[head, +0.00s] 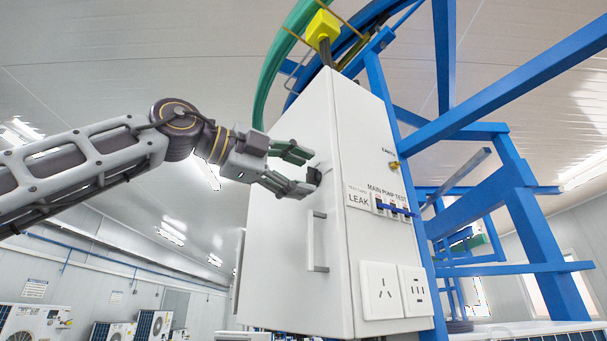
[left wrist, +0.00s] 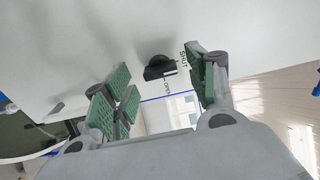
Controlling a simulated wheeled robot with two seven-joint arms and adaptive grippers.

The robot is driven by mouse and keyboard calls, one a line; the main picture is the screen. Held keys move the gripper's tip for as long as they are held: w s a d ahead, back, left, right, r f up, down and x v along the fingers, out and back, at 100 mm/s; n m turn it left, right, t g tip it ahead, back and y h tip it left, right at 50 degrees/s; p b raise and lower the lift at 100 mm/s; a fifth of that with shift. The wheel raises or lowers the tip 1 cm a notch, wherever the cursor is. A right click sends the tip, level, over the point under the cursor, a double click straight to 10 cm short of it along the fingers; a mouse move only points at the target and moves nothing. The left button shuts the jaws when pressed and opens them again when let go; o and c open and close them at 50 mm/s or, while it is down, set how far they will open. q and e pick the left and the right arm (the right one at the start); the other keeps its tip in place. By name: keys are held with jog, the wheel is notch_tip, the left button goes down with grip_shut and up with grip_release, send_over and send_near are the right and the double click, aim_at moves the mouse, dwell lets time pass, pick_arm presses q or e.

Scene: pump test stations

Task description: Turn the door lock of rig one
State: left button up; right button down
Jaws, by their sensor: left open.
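The door lock is a small black knob (left wrist: 157,66) on the white cabinet door (head: 285,240). In the left wrist view the words SHUT and OPEN are printed beside it, and a small white mark shows on it near them. I cannot tell which word the mark points to. My left gripper (head: 304,171) is open at the door's upper right edge, with green-padded fingers. In the left wrist view the knob lies ahead, between the two fingers (left wrist: 162,82), apparently untouched. In the head view the fingertips partly hide the knob (head: 314,176). My right gripper is out of view.
A metal door handle (head: 318,241) stands out below the lock. The cabinet's side has switches (head: 392,208) and sockets (head: 380,290). A blue frame (head: 530,225) stands to the right. The room left of the cabinet is open, with several machines (head: 35,322) far back.

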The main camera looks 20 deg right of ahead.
pick_arm(q)
jog(key=v, duration=1)
jog(key=shift+a, duration=0.2)
jog(key=shift+d+f, duration=0.1)
jog(key=shift+f, duration=0.05)
dwell(0.5)
